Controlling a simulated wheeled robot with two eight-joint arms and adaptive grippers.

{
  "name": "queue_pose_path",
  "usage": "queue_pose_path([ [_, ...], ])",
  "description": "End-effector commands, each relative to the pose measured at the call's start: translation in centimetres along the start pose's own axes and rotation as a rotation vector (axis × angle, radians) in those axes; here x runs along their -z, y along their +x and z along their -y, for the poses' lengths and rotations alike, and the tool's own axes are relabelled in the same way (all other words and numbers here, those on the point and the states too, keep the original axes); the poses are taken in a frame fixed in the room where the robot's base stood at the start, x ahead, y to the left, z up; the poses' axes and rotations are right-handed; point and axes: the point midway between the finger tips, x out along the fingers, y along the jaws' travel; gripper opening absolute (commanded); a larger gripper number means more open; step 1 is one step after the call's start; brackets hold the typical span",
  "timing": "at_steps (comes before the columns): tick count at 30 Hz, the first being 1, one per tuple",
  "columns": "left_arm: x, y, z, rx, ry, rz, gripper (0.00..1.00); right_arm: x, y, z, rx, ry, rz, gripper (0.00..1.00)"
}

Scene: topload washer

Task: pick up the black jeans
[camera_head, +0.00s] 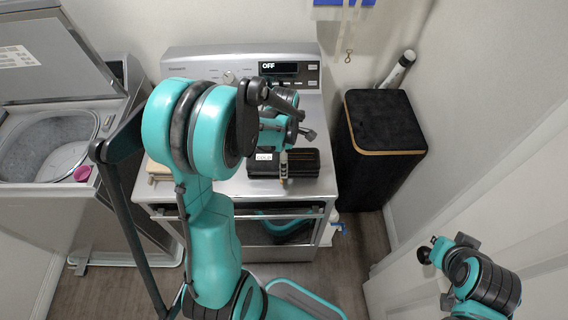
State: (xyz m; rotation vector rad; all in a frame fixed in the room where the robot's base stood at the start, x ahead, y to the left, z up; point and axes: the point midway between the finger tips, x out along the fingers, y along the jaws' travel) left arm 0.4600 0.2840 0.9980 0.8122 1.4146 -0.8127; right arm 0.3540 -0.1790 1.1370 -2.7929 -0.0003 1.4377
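I cannot make out any black jeans for certain in this view. My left arm rises through the middle, and its thick teal elbow covers part of the dryer. Its far end, with the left gripper (284,165), is above the dryer top at a black box (311,163) with a white label. The fingers are small and partly covered, so their opening and any contact with the box are unclear. My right arm shows at the lower right, its end (428,253) beside the white wall or door; its finger state is not clear.
A black hamper (383,121) with a wooden rim stands right of the dryer (240,62), a white roll behind it. The topload washer (98,133) at the left has its lid raised, with a pink item (82,173) at its drum opening. Some floor is free at the front.

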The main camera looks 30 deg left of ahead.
Motion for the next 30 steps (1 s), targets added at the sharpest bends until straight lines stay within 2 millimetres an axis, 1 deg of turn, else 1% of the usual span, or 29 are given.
queue_pose_path([
  [2,0.01,0.39,-0.02,0.000,0.000,0.000,1.00,-0.05,0.08,0.00,0.000,0.000,0.000,0.00],
  [8,0.01,0.34,0.00,0.000,0.000,0.000,1.00,-0.01,0.03,0.00,0.000,0.000,0.000,0.00],
  [9,0.01,0.33,0.00,0.000,0.000,0.000,0.89,-0.01,0.03,0.00,0.000,0.000,0.000,0.00],
  [11,0.01,0.33,0.00,0.000,0.001,0.000,0.74,-0.01,0.03,0.00,0.000,0.000,0.000,0.00],
  [12,0.01,0.33,-0.01,0.000,0.001,0.000,0.63,-0.01,0.03,0.00,0.000,0.000,0.000,0.00],
  [15,0.01,0.35,-0.05,-0.002,0.001,0.000,0.39,-0.02,0.04,0.00,0.000,0.000,0.000,0.00],
  [30,0.02,0.49,0.00,-0.002,0.001,0.001,0.39,-0.06,0.10,0.00,0.000,0.000,0.000,0.00],
])
